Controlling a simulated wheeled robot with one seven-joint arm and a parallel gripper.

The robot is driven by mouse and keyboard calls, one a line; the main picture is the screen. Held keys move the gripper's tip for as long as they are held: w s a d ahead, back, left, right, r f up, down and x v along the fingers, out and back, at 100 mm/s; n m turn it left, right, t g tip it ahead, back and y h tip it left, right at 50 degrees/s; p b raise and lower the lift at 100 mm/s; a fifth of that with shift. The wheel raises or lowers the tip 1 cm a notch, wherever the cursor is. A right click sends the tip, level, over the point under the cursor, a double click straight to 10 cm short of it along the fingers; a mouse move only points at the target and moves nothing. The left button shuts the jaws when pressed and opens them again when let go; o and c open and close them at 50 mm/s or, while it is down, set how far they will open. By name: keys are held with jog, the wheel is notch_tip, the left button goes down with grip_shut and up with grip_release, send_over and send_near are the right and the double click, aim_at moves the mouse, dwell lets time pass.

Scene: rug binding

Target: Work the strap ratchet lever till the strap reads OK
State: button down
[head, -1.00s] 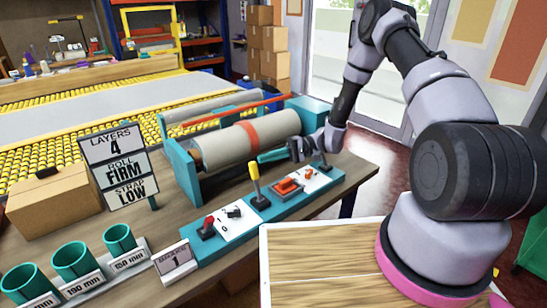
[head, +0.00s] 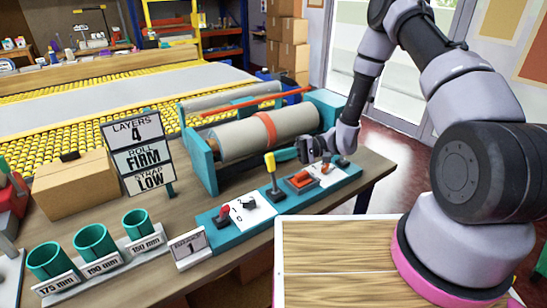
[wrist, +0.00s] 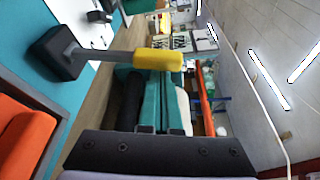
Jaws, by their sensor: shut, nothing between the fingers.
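A lever with a yellow grip (head: 270,162) stands nearly upright on a teal control panel (head: 205,222). In the wrist view its yellow grip (wrist: 158,60) and grey shaft lie across the picture, beyond my fingers. My gripper (head: 284,154) is shut and empty, just right of the yellow grip; I cannot tell whether they touch. An orange lever-like part (head: 300,179) sits on the panel to the right; it is also partly in the wrist view (wrist: 22,135). An orange strap (head: 267,130) goes around the grey roll (head: 237,140). The sign (head: 150,180) reads STRAP LOW.
The sign also reads LAYERS 4 and ROLL FIRM. A red-knobbed lever (head: 223,211) stands left on the panel. Teal cups (head: 92,243) stand in a labelled rack at the front left. A cardboard box (head: 75,185) is behind them. A wooden board (head: 340,250) lies before my arm.

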jog(key=shift+s+d, duration=0.1)
jog(key=s+d+n+g+y, duration=0.1)
jog(key=s+d+n+y, duration=0.1)
jog(key=s+d+n, duration=0.3)
jog(key=shift+s+d+f+n+g+y, duration=0.15)
jog(key=shift+s+f+n+g+y, duration=0.15)
jog(key=shift+s+n, duration=1.4)
jog(key=shift+w+n, duration=0.25)
jog(key=shift+n, duration=0.05)
jog(key=w+a+r, duration=0.1)
jog(key=w+r, duration=0.1)
jog(key=w, duration=0.1)
jog(key=v, duration=0.9)
jog(key=shift+w, duration=0.25)
jog(key=shift+r, duration=0.1)
